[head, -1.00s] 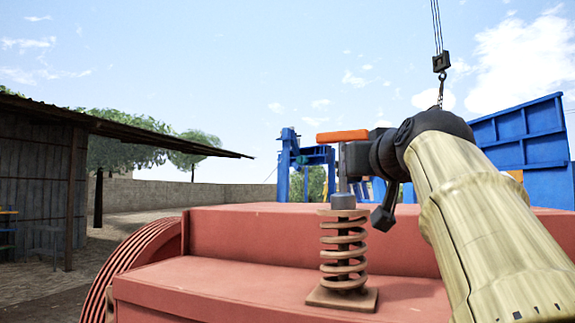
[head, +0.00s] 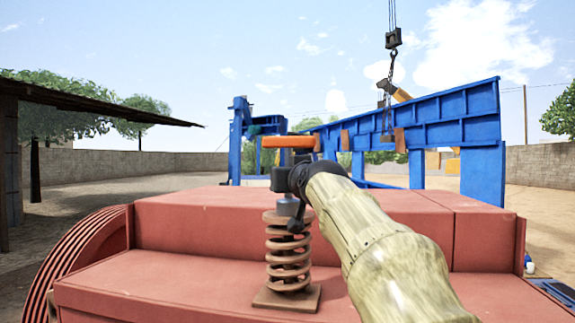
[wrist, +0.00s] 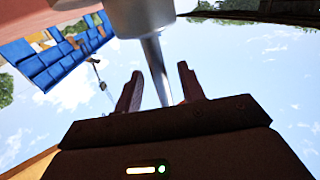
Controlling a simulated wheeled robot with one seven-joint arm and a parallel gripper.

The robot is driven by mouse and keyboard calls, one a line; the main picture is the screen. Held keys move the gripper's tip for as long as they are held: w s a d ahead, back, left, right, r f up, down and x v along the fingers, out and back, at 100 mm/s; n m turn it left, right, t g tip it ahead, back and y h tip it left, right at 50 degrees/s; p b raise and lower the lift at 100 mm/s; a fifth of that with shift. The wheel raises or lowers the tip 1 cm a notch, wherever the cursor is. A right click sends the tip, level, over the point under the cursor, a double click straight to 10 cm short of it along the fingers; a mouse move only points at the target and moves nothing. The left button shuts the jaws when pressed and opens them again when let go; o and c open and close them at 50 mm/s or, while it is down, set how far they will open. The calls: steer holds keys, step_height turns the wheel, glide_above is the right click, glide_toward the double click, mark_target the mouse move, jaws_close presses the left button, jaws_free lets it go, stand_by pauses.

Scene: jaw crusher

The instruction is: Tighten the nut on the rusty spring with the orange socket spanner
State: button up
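The rusty spring (head: 288,262) stands upright on its square plate on the red crusher body. The orange socket spanner (head: 288,142) is upright above it, its crossbar at the top and its grey socket (head: 287,207) on the spring's top. The nut is hidden under the socket. My gripper (head: 280,180) is in front of the spanner's shaft and covers part of it. In the wrist view, the spanner's shaft (wrist: 155,62) passes between the two fingers of my gripper (wrist: 159,72). The fingers are apart, with a narrow gap visible on each side of the shaft.
The red crusher body (head: 215,213) fills the foreground, with a ribbed wheel (head: 85,260) at its left. A blue steel frame (head: 440,115) stands behind. A crane hook (head: 393,40) hangs at upper right. Open ground lies left and right.

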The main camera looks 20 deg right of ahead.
steer(key=shift+w, duration=0.45)
jaws_close()
steer(key=shift+n+y+b, duration=0.4)
steer(key=shift+y+b, duration=0.3)
steer(key=shift+b, duration=0.7)
stand_by(0.8)
steer(key=shift+s+r, duration=0.1)
steer(key=shift+r+p, duration=0.4)
stand_by(0.6)
steer(key=shift+r, duration=0.15)
steer(key=shift+r+p, duration=0.85)
stand_by(1.3)
